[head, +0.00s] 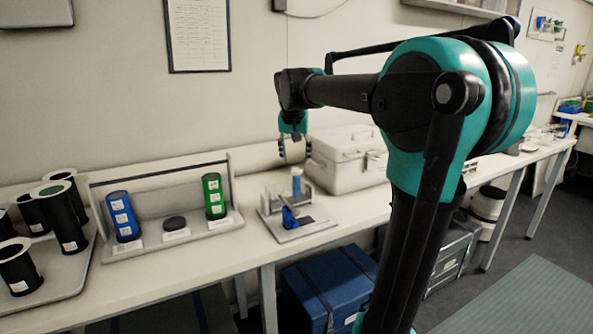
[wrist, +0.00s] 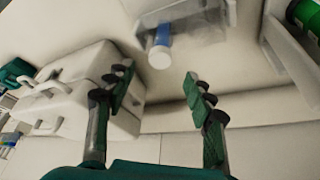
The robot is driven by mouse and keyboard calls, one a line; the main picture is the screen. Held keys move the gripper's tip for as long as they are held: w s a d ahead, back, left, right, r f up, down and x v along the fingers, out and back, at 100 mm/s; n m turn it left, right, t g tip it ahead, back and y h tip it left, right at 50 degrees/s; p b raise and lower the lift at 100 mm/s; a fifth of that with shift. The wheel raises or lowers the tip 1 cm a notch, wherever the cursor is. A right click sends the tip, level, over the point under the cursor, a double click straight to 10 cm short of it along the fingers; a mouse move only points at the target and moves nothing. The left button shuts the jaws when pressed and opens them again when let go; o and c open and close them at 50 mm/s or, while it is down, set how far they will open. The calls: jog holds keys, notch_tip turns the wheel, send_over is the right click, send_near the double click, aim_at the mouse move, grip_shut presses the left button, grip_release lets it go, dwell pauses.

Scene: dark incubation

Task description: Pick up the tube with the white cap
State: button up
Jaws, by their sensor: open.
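The tube with the white cap (wrist: 160,56) shows its cap and a short blue body in the wrist view, in a clear stand (wrist: 205,22). In the head view a blue tube (head: 296,187) stands upright in the small rack on the bench; I take it for the same one. My gripper (head: 295,155) hangs above that tube, pointing down. In the wrist view my gripper (wrist: 157,88) is open and empty, its two green finger pads wide apart. The cap lies beyond the fingertips, between their lines, and is not touched.
A white case (head: 347,158) stands close to the right of the tube. A grey tray (head: 300,232) with a blue item lies in front. To the left are a blue cylinder (head: 123,216), a green cylinder (head: 213,196) and several black cylinders.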

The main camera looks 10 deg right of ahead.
aim_at(296, 168)
jog(key=x, duration=0.7)
jog(key=shift+f, duration=0.15)
grip_shut()
jog(key=shift+w, duration=0.25)
dwell(0.5)
jog(key=shift+c, duration=0.3)
grip_release()
